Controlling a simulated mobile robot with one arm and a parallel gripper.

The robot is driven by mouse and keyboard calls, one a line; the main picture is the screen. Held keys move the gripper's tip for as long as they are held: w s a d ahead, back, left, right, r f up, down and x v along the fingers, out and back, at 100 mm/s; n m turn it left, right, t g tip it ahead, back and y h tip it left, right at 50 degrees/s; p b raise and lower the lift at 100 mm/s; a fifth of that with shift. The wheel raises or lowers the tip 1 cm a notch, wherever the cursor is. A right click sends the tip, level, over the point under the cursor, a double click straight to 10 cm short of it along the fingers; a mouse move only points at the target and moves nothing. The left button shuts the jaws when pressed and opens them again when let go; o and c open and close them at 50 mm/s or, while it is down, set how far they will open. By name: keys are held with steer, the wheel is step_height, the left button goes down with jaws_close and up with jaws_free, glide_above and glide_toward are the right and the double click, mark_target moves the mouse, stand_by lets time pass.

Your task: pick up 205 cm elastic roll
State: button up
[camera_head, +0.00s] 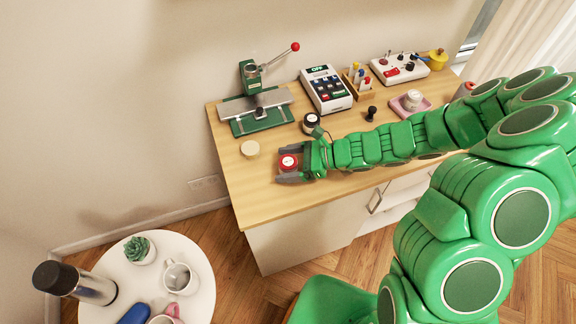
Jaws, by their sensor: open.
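My gripper (288,164) is at the left part of the wooden worktop, its jaws pointing left and open. A small round red item with a pale label (288,161) sits between the fingers. I cannot tell whether the fingers touch it. A dark round item with a pale top (311,121) stands behind the gripper. No length marking is readable, so I cannot tell which of these is the 205 cm elastic roll.
A green press with a red-knobbed lever (262,112) stands behind on the worktop (262,195). A keypad device (326,90), a tool holder (358,82) and a control box (400,68) line the back. A white round table (200,290) with mugs and a flask is at lower left.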

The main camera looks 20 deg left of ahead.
steer(key=shift+x, duration=0.9)
steer(key=c, duration=1)
